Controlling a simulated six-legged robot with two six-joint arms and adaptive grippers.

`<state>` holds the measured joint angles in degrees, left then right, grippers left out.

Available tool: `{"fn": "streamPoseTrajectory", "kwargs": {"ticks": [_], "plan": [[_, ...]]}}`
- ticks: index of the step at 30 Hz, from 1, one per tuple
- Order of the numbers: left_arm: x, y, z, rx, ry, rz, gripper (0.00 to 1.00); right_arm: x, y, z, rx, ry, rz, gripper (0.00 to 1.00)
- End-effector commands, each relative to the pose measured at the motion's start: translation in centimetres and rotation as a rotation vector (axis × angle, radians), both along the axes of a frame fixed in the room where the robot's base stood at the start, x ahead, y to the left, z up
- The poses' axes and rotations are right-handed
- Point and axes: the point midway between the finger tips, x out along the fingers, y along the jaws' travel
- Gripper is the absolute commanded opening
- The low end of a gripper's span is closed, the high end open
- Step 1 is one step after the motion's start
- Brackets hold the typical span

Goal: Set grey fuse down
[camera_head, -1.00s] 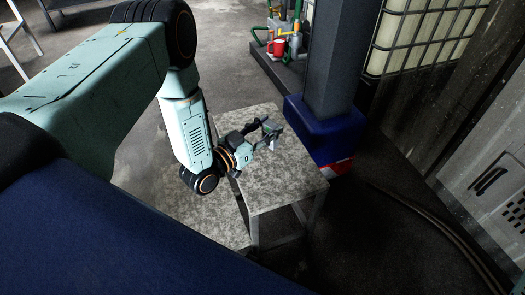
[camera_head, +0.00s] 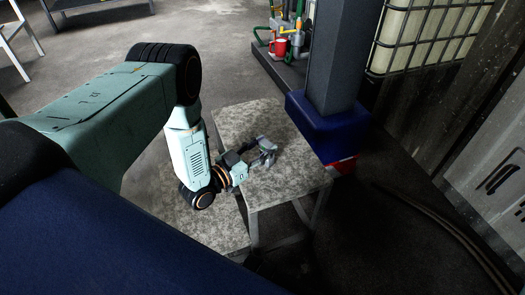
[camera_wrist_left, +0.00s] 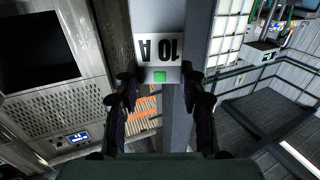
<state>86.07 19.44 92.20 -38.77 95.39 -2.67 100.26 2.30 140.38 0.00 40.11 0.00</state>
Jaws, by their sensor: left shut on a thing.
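My left gripper (camera_head: 265,153) is over the right part of the mottled grey table (camera_head: 290,178) in the head view. In the left wrist view its two dark fingers (camera_wrist_left: 160,88) are shut on the grey fuse (camera_wrist_left: 172,15). The fuse has a white label reading "10 A", upside down in this view, and a green square near its end. In the head view the fuse is mostly hidden by the fingers. I cannot tell whether it touches the table top. My right gripper is not in view.
A grey post with a blue padded base (camera_head: 328,125) stands close to the table's right side. A lower mottled surface (camera_head: 205,220) lies left of the table. The table top around the gripper is clear.

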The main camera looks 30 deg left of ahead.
Motion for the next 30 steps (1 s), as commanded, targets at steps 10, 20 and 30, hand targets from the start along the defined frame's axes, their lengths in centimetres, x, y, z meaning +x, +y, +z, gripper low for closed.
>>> {"fn": "streamPoseTrajectory", "kwargs": {"ticks": [10, 20, 30], "plan": [[0.04, 0.0, -0.33, -0.001, -0.002, 0.0, 0.08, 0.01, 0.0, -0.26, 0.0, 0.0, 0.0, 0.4], [0.03, -0.01, -0.34, 0.0, -0.001, 0.0, 0.63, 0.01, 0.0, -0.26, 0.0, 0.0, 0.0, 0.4], [0.04, 0.0, -0.09, -0.001, -0.002, 0.0, 0.63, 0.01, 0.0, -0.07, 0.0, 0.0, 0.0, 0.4]]}}
